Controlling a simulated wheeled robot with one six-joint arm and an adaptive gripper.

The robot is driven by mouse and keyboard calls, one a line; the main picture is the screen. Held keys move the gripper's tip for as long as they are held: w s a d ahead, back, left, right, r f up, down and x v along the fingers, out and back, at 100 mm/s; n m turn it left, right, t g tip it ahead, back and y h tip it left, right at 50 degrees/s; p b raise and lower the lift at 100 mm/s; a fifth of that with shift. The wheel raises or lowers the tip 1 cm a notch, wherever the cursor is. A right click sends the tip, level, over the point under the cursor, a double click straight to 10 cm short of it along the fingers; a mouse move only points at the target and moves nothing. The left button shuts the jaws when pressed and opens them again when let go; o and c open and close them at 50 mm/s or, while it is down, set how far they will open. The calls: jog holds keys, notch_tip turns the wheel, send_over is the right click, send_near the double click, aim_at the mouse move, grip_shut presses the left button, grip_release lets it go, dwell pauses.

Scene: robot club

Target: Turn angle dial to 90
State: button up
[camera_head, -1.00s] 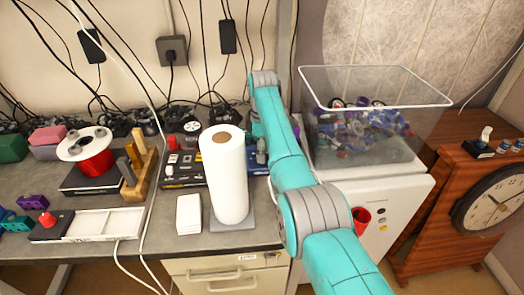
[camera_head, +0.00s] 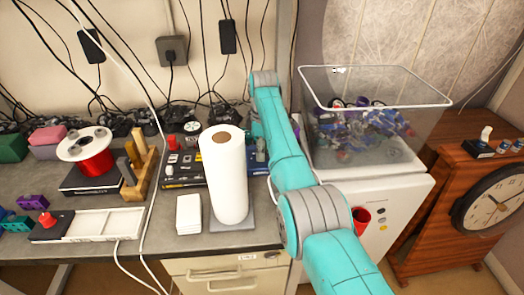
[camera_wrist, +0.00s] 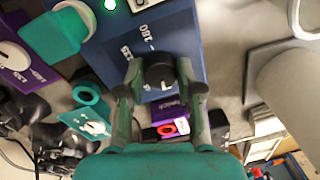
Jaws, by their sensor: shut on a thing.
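The angle dial is a black round knob (camera_wrist: 160,72) on a blue box (camera_wrist: 185,35) in the wrist view. White scale labels, including 180 and 135, are printed beside the knob, and a light pointer mark shows on its near side. Which number the mark meets is not clear. My gripper (camera_wrist: 160,82) has one finger on each side of the knob and is shut on it. In the head view the paper roll and my arm hide the gripper and the dial.
A white paper roll (camera_head: 226,180) stands at the bench front; its pale shape also shows at right in the wrist view (camera_wrist: 290,88). A purple box (camera_wrist: 30,62) and teal parts (camera_wrist: 88,112) lie left of the blue box. A clear bin (camera_head: 365,145) stands right of my arm.

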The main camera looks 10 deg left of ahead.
jog(key=m, duration=0.8)
jog(key=shift+m+y, duration=0.3)
jog(key=shift+m, duration=0.1)
jog(key=m, duration=0.4)
jog(key=shift+t, duration=0.3)
jog(key=shift+s+m, duration=0.1)
jog(key=shift+m, duration=1.7)
jog(key=o, duration=1.2)
jog(key=shift+c, duration=0.2)
jog(key=shift+d+r, duration=0.15)
jog(key=shift+r, duration=1.75)
jog(key=shift+d+r, duration=0.15)
jog(key=shift+r, duration=1.7)
